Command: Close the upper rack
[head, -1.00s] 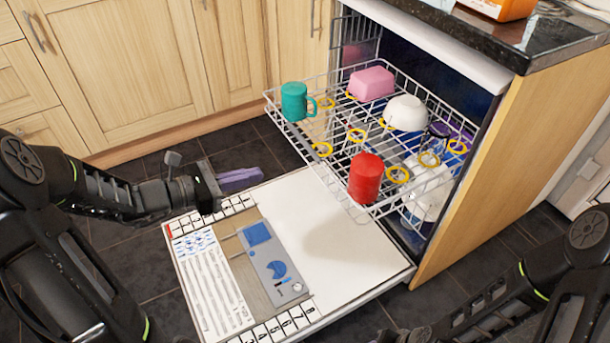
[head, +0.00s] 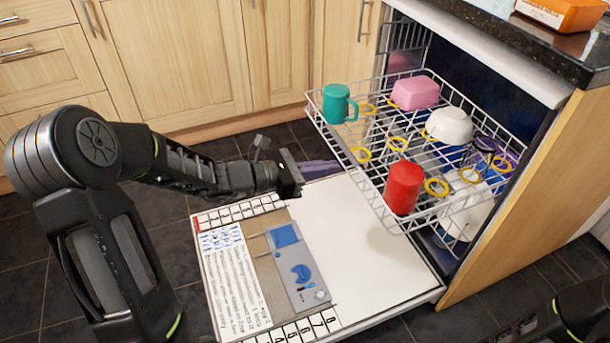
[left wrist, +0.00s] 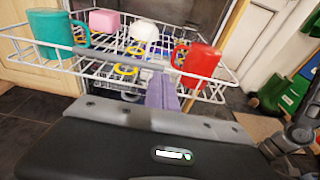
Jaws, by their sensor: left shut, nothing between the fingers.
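The upper rack (head: 345,152) is a white wire basket pulled far out of the dishwasher over its lowered door. It holds a teal mug (head: 338,103), a pink block-shaped item (head: 415,93), a white bowl (head: 449,126) and a red mug (head: 403,187). My left gripper (head: 318,169), with purple fingers, is shut and empty, just left of the rack's front and lower than its rim. In the left wrist view its fingers (left wrist: 161,93) point at the rack's front between the teal and red mugs; contact cannot be told. My right gripper is out of view.
The open dishwasher door (head: 370,255) lies flat below the rack. A wooden side panel (head: 520,190) stands at the right. Cabinets (head: 190,60) stand behind, and a dark worktop (head: 560,45) with an orange box (head: 562,14) is above.

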